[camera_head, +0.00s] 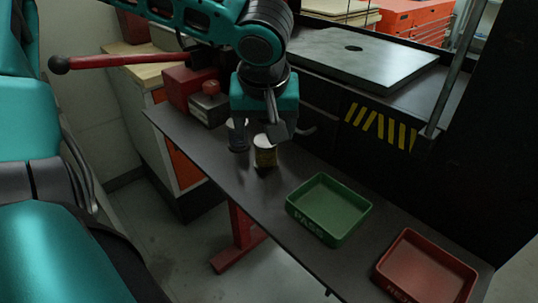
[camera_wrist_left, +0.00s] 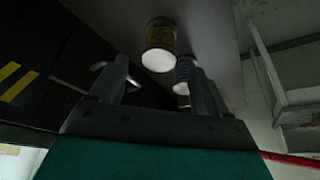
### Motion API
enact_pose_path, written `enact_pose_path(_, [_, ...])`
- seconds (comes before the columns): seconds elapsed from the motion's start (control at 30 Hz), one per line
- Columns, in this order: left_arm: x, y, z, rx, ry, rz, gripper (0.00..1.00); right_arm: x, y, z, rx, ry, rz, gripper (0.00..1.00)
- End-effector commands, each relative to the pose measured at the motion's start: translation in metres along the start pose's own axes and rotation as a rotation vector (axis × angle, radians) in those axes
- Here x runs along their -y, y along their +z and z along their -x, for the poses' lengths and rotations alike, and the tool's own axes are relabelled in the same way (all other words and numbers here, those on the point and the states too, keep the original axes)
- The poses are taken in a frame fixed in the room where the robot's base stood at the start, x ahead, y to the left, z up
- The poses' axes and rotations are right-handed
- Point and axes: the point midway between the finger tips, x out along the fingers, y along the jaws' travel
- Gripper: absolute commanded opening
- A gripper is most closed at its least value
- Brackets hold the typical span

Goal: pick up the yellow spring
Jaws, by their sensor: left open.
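The yellow spring (camera_head: 265,156) stands upright on the dark bench, with a pale round top. In the left wrist view the yellow spring (camera_wrist_left: 160,36) shows ahead of the fingers, between them in the picture, its pale end facing the camera. My left gripper (camera_head: 264,128) points down just above it, open and empty; its fingers also show in the left wrist view (camera_wrist_left: 161,80). A grey spring (camera_head: 238,138) with a pale top stands close beside the yellow one, partly hidden by my gripper; the right finger partly covers it in the left wrist view (camera_wrist_left: 184,74). My right gripper is out of view.
A green tray (camera_head: 329,209) marked PASS and a red tray (camera_head: 427,268) stand on the bench to the right. A red block with a lever (camera_head: 186,88) stands at the far left end. A dark machine with yellow stripes (camera_head: 381,126) rises behind the bench.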

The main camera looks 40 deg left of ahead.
Motion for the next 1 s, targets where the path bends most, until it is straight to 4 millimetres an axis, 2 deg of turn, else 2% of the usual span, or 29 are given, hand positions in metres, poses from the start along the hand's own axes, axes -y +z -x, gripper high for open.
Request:
enact_pose_path(0.03, [0.001,0.002,-0.012,0.004,-0.004,0.000,0.76,0.000,0.004,-0.001,0.004,0.000,0.000,0.43])
enact_pose_path(0.1, [0.001,0.001,-0.022,0.003,-0.003,0.001,0.76,0.000,0.005,-0.001,0.005,0.000,0.000,0.43])
enact_pose_path(0.37, [0.001,-0.001,-0.041,0.002,-0.002,0.001,0.76,0.000,0.005,-0.002,0.005,0.000,0.000,0.43])
enact_pose_path(0.7, [0.001,-0.004,-0.083,0.000,-0.003,0.000,0.76,0.000,0.003,-0.004,-0.002,0.000,0.001,0.43])
enact_pose_path(1.0, [0.001,-0.005,-0.086,-0.001,-0.001,0.000,0.76,-0.001,0.001,-0.004,-0.005,0.000,0.002,0.43])
